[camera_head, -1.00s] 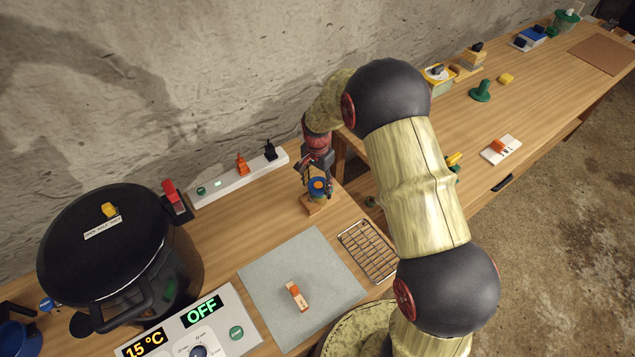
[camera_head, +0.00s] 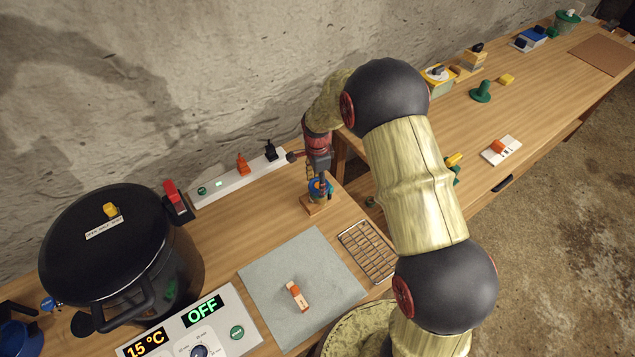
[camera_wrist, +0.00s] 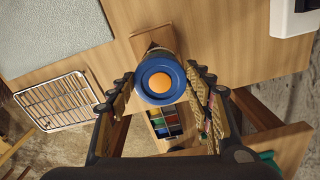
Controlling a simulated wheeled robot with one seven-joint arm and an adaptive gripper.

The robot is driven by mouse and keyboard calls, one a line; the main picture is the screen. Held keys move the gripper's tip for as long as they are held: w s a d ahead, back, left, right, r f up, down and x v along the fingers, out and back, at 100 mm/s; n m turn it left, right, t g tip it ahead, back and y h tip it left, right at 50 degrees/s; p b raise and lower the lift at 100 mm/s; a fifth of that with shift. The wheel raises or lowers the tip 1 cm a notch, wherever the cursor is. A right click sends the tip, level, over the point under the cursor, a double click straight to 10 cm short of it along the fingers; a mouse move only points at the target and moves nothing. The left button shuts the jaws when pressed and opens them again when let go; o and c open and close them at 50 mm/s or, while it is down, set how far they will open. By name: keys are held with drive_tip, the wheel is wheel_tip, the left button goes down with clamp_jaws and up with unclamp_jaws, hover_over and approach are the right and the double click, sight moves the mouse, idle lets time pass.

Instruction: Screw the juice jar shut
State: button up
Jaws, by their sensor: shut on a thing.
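The juice jar (camera_wrist: 152,48) stands in a wooden block (camera_wrist: 141,36) on the bench and carries a blue lid (camera_wrist: 160,91) with an orange centre. My gripper (camera_wrist: 161,80) comes from above, with one finger on each side of the lid, and is shut on it. In the head view my gripper (camera_head: 321,184) is over the wooden block (camera_head: 313,206), and it partly hides the jar and lid. The jar looks upright; the thread under the lid is hidden.
A white power strip (camera_head: 226,182) runs along the wall. A large black pot (camera_head: 130,253) stands at left. The bench edge is close on the right.

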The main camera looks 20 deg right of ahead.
drive_tip(key=shift+w+m, duration=0.1)
drive_tip(key=shift+m, duration=1.2)
drive_tip(key=shift+m, duration=2.3)
drive_tip(key=shift+w+m, duration=0.1)
drive_tip(key=shift+m, duration=0.4)
drive_tip(key=m, duration=0.3)
drive_tip(key=shift+d+m, duration=0.1)
drive_tip(key=shift+m, duration=0.2)
